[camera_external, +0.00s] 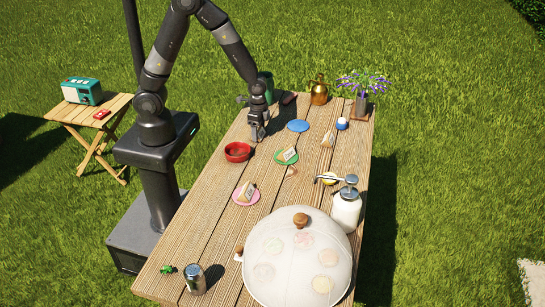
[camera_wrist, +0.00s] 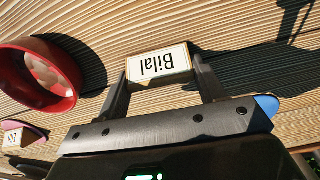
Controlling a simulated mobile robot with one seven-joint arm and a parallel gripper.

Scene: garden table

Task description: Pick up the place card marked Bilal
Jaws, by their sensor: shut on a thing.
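The white place card marked Bilal (camera_wrist: 158,66) shows upside down in the wrist view, with a thin gold border. It sits between the two fingertips of my gripper (camera_wrist: 160,82), which is shut on it at its left and right ends. In the external view my gripper (camera_external: 257,138) points down over the left side of the wooden table, beyond the red bowl. The card cannot be made out there. Whether it touches the table is hard to tell.
The red bowl (camera_external: 237,152) stands close by and also shows in the wrist view (camera_wrist: 65,99). Other cards sit by a green plate (camera_external: 280,160) and a pink plate (camera_external: 240,199). A blue plate (camera_external: 298,126) lies to the right. A large dome cover (camera_external: 272,235) fills the near end.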

